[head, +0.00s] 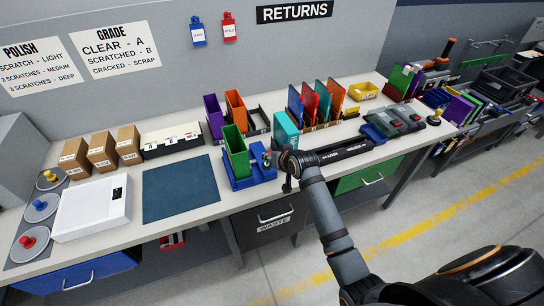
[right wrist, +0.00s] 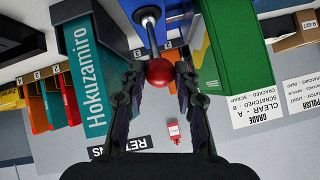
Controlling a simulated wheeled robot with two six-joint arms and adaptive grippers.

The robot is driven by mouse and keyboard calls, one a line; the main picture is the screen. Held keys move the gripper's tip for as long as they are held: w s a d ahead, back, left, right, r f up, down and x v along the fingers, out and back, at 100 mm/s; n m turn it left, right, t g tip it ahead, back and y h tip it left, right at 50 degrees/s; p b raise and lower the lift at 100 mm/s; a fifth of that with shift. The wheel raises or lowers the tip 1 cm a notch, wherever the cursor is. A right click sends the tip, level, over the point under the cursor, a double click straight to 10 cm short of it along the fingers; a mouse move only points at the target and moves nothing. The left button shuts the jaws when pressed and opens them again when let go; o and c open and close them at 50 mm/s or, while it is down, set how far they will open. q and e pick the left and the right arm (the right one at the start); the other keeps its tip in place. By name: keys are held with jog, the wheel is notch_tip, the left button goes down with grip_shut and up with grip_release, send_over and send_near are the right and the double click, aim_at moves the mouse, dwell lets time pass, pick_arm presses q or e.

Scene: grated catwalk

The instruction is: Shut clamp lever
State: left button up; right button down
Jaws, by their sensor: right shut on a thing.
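The clamp lever is a grey metal rod (right wrist: 149,28) with a red ball knob (right wrist: 160,72) at its end, in the right wrist view. My right gripper (right wrist: 161,82) has its two dark fingers closed on either side of the knob. In the head view this gripper (head: 272,161) is beside the blue clamp fixture (head: 243,183) and hides most of the lever. A tall green case (head: 236,158) stands upright in the fixture; it also shows at upper right in the right wrist view (right wrist: 238,50). My left gripper is not in view.
A teal upright volume (head: 285,130) stands just behind my right gripper. Orange and purple volumes (head: 235,108) stand behind the fixture. A dark blue mat (head: 180,188) lies clear to the left, beside a white flat device (head: 92,208). Several cartons (head: 102,150) line the back.

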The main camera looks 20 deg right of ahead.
jog(key=shift+s+f, duration=0.1)
jog(key=shift+f, duration=0.1)
jog(key=c, duration=1)
grip_release()
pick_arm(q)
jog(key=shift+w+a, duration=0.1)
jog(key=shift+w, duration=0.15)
pick_arm(e)
jog(key=v, duration=1.2)
jog(key=shift+a, duration=0.1)
